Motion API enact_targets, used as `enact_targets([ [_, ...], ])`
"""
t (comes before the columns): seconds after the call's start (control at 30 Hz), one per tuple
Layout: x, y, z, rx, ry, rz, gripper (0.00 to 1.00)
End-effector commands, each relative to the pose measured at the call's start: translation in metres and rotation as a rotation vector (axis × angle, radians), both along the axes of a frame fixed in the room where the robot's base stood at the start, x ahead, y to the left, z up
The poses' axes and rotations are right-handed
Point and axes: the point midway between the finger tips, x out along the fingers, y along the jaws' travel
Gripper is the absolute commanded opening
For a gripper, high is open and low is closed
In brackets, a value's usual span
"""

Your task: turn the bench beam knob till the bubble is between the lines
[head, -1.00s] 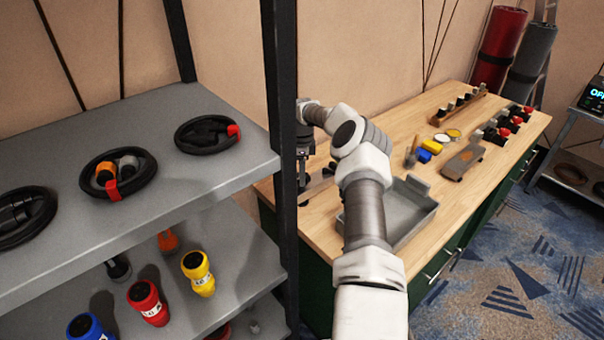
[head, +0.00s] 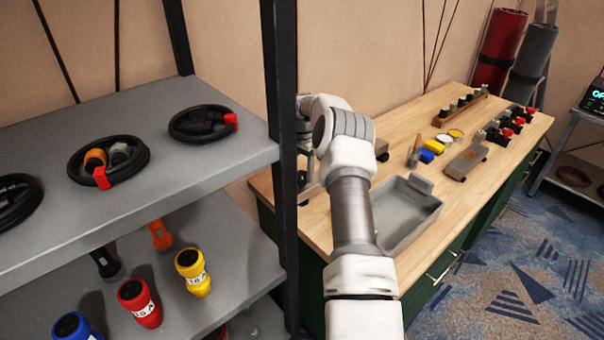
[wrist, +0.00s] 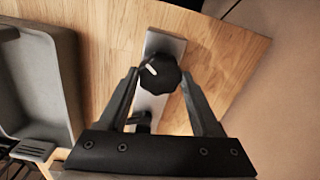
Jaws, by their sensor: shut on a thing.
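The beam knob (wrist: 158,76) is black and ridged with a white pointer mark aimed to the upper left, in the wrist view. It sits on a narrow silver-grey beam (wrist: 172,45) lying on the wooden bench. My gripper (wrist: 160,80) is shut on the knob, one finger at each side. A smaller dark part (wrist: 142,120) shows on the beam between my fingers. I cannot see the bubble or its lines. In the head view my gripper and the knob are hidden behind the shelf post and my arm.
The wooden bench (head: 455,205) holds a grey tray (head: 410,212), which also shows in the wrist view (wrist: 62,70). A shelf post (head: 283,120) stands close left of my arm.

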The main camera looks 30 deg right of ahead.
Motion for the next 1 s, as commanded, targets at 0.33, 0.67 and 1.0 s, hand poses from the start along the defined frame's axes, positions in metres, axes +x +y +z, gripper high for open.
enact_targets([
  [0.33,0.0013,-0.0003,0.0027,-0.002,-0.006,0.321,0.1],
  [0.67,0.0015,-0.0006,0.0034,-0.004,-0.007,0.548,0.1],
  [1.0,0.0016,-0.001,0.004,-0.005,-0.008,0.647,0.1],
])
